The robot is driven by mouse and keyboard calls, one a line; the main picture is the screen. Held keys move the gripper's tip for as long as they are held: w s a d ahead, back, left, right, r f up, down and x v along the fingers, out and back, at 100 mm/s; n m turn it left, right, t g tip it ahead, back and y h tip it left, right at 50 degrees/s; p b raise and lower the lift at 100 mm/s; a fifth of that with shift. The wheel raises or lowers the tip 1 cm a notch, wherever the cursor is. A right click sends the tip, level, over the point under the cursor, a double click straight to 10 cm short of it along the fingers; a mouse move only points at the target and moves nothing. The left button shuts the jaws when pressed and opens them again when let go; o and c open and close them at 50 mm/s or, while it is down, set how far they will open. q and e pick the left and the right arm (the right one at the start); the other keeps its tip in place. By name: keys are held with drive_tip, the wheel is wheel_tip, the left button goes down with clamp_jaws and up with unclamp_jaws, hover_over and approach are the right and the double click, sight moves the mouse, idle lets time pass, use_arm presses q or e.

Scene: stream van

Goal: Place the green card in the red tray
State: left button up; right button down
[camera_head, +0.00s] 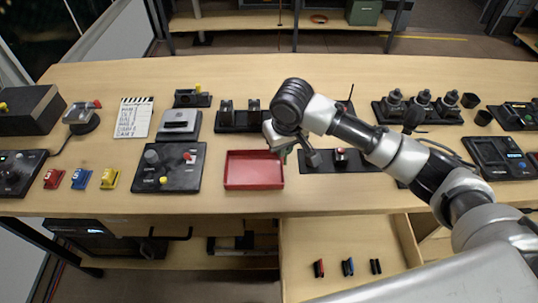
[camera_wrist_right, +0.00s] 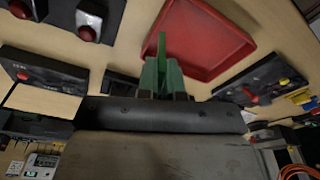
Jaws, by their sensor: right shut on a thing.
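The red tray (camera_head: 254,184) lies on the wooden bench, left of my right gripper (camera_head: 281,153). In the right wrist view the tray (camera_wrist_right: 210,38) is beyond the fingertips, and its inside looks empty. My right gripper (camera_wrist_right: 164,72) is shut on the green card (camera_wrist_right: 162,46), which shows edge-on as a thin green strip. The card is held above the bench near the tray's right rim. In the head view my wrist hides most of it. My left gripper is not in view.
A dark control panel (camera_head: 168,180) stands left of the tray, and another dark panel (camera_head: 345,168) lies to its right. Dark holders (camera_head: 240,128) stand behind the tray. An open drawer (camera_head: 345,240) below the bench front holds red, blue and black items.

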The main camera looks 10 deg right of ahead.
drive_tip(key=w+a+f, duration=0.2)
drive_tip(key=shift+a, duration=0.3)
drive_tip(key=shift+s+f+p, duration=0.15)
drive_tip(key=shift+f+p, duration=0.4)
drive_tip(key=shift+f, duration=1.45)
drive_tip(key=c, duration=1.3)
unclamp_jaws()
drive_tip(key=shift+f, duration=0.15)
drive_tip(key=r, duration=0.4)
drive_tip(key=s+r, duration=0.1)
drive_tip(key=r, duration=0.3)
drive_tip(key=r+b, duration=0.1)
drive_tip(key=r, duration=0.3)
drive_tip(key=shift+s+d+r, duration=0.1)
drive_tip(key=shift+s+d, duration=0.05)
drive_tip(key=shift+s, duration=0.25)
